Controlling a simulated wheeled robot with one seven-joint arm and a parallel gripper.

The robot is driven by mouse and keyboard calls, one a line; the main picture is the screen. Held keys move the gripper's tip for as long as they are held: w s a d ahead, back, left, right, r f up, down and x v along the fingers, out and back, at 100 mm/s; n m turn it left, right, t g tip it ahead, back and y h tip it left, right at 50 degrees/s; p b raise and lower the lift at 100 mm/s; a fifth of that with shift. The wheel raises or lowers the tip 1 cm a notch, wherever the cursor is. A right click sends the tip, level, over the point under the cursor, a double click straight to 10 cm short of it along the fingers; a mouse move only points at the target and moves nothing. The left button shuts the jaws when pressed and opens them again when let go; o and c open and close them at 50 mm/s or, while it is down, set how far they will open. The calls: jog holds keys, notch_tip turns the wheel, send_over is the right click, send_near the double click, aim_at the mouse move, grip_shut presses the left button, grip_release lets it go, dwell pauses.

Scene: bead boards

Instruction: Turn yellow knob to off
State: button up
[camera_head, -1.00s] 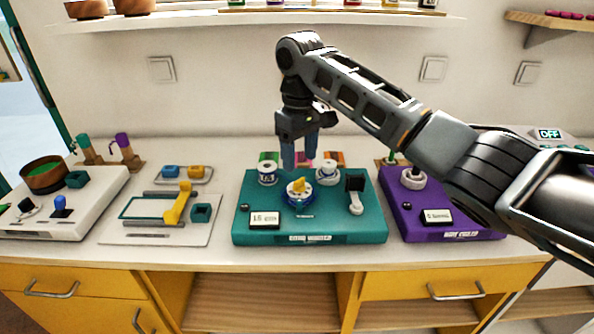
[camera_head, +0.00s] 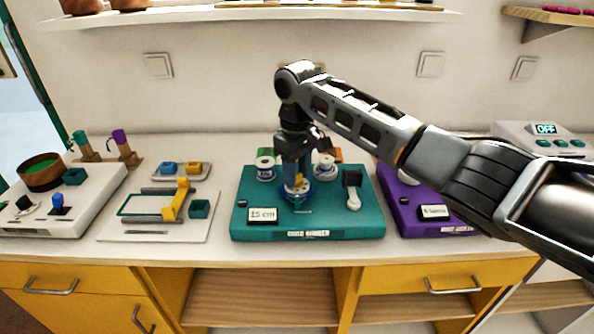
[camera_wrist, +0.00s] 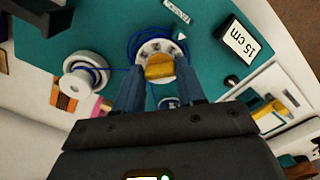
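The yellow knob (camera_head: 299,180) stands on a white and blue dial on the teal board (camera_head: 340,225). In the wrist view the knob (camera_wrist: 160,68) lies just ahead of and between my two blue fingertips. My gripper (camera_head: 295,177) points down over the dial, its fingers apart, with one on each side of the knob. I cannot tell whether either finger touches it. My fingers hide part of the dial and its markings.
White spools (camera_head: 265,168) stand behind the dial, and a dark-topped lever (camera_head: 352,188) stands to its right. A purple board (camera_head: 408,218) lies to the right. A white board with a yellow handle (camera_head: 178,203) lies to the left. The counter strip in front is clear.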

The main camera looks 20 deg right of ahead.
jog(key=c, duration=0.6)
jog(key=shift+n, duration=0.3)
jog(key=n+p, duration=0.2)
jog(key=n, duration=0.1)
jog(key=shift+r, duration=0.1)
jog(key=n+p, duration=0.1)
jog(key=n, duration=0.4)
jog(key=shift+n, duration=0.3)
jog(key=o, duration=1.1)
jog(key=shift+c, duration=0.2)
